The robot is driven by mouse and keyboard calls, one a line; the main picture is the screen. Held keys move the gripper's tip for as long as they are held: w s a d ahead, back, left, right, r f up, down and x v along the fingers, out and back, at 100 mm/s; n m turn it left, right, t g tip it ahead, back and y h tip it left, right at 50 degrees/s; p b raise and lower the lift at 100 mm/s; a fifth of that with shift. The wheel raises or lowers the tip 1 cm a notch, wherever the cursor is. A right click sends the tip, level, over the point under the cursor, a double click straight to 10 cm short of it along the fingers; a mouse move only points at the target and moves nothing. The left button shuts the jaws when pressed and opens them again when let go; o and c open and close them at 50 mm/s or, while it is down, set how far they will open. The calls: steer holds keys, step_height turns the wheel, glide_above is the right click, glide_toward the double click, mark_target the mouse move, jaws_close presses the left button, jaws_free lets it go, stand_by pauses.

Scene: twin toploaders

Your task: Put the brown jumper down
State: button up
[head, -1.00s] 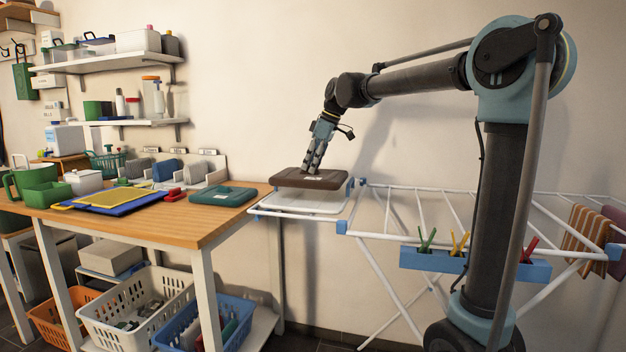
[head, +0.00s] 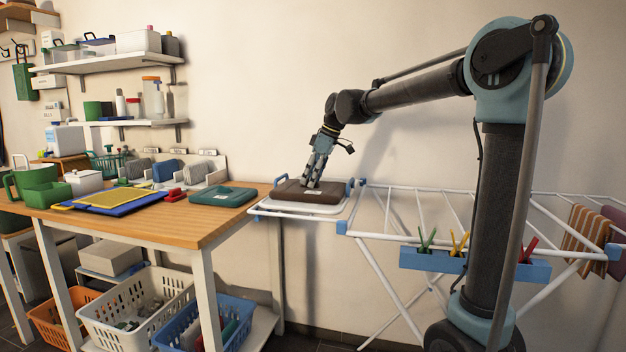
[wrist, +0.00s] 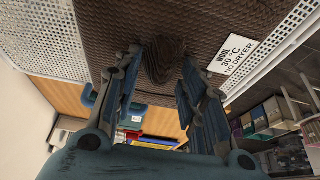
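The brown jumper (head: 330,196) is folded into a flat, level pad and appears to rest on the white mesh drying tray (head: 285,211) at the left end of the rack. My gripper (head: 311,184) points down onto its top. In the wrist view, a bunched ridge of the brown jumper (wrist: 165,62) stands between the fingertips of my gripper (wrist: 164,64), which close against both its sides. A white label on the jumper reads wool, 30 °C, no dryer. The jumper's underside is hidden.
The drying rack (head: 390,236) extends right, with a blue peg box (head: 432,261) and hanging striped cloth (head: 583,238). The wooden table (head: 190,225) stands just left of the tray, with a folded teal garment (head: 223,196) near its edge. The wall is close behind.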

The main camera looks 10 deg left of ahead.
steer(key=v, duration=1.2)
steer(key=shift+r, duration=0.15)
